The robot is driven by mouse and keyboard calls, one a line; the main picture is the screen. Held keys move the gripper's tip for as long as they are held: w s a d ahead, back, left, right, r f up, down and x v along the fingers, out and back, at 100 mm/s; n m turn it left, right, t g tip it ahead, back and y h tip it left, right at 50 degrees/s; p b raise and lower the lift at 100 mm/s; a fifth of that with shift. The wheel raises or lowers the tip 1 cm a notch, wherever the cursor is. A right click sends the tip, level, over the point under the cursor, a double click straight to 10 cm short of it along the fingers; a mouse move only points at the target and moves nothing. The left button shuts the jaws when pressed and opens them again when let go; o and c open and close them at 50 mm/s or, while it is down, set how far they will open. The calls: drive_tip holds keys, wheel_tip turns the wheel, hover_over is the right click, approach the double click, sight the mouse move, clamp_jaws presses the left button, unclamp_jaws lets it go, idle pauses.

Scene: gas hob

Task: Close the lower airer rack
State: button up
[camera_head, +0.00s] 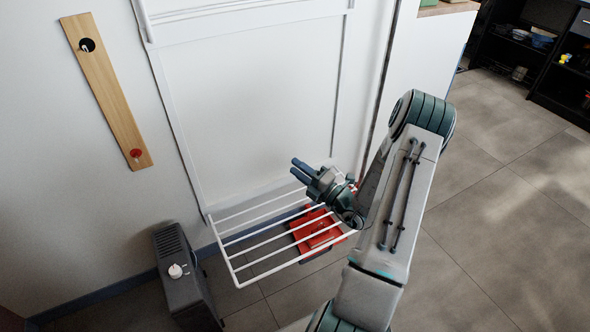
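The lower airer rack (233,267) is a white frame with several thin parallel bars. It is folded down and sticks out from the lower end of the white wall panel (250,110). My gripper (296,169) is above the rack's right half, its two dark fingers pointing left toward the panel. A gap shows between the fingers, and nothing is between them. The gripper appears apart from the rack, but the exact height is hard to tell. My wrist and arm hide the rack's right end.
A red object (316,232) sits on the floor under the rack. A dark grey box-shaped unit with a white knob (183,280) stands left of the rack. A wooden board with hooks (107,90) hangs on the left wall. Grey floor (500,240) at right is clear.

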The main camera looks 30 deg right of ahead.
drive_tip(key=shift+x, duration=0.9)
clamp_jaws()
idle(0.8)
unclamp_jaws()
drive_tip(key=shift+s, duration=0.1)
drive_tip(key=p+v, duration=0.3)
drive_tip(key=v, duration=1)
drive_tip(key=shift+s+d, duration=0.2)
drive_tip(key=shift+s, duration=0.15)
